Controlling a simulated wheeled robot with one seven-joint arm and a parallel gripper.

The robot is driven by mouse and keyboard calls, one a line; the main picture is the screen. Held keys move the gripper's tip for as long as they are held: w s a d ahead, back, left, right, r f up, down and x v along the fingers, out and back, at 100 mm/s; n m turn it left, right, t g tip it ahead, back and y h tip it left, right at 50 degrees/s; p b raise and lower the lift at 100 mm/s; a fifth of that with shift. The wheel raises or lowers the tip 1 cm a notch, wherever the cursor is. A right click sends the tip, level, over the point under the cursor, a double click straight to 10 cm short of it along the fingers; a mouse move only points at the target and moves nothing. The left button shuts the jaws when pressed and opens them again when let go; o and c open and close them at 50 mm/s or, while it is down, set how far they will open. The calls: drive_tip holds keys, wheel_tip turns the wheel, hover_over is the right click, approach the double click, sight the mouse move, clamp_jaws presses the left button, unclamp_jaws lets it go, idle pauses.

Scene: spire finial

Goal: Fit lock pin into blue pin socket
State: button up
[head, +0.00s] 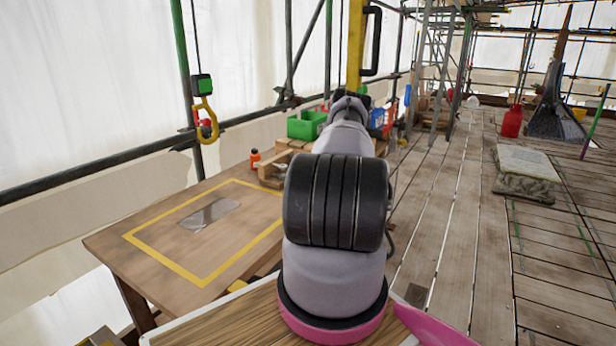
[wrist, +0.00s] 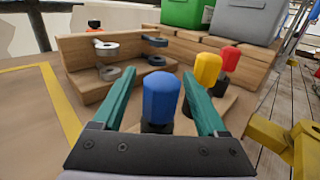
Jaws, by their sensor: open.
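In the wrist view my gripper (wrist: 160,78) is open, its two teal fingers on either side of a blue faceted knob (wrist: 161,98) on a dark base. Gaps show between the fingers and the knob. Behind it to the right stand a yellow knob (wrist: 207,68) and a red knob (wrist: 230,58), also on dark lower parts. I cannot tell for sure which piece is the lock pin. The blue pin socket cannot be made out. In the head view my arm hides the gripper and the knobs.
A wooden rack (wrist: 95,88) with metal rings stands beyond the fingers at left. Behind are a green bin (wrist: 185,12) and a grey bin (wrist: 248,20). In the head view the yellow-bordered table (head: 160,222) holds a flat grey plate (head: 210,213); an orange bottle (head: 255,159) stands near the rack.

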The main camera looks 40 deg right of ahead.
drive_tip(key=v, duration=1)
drive_tip(key=shift+s, duration=0.15)
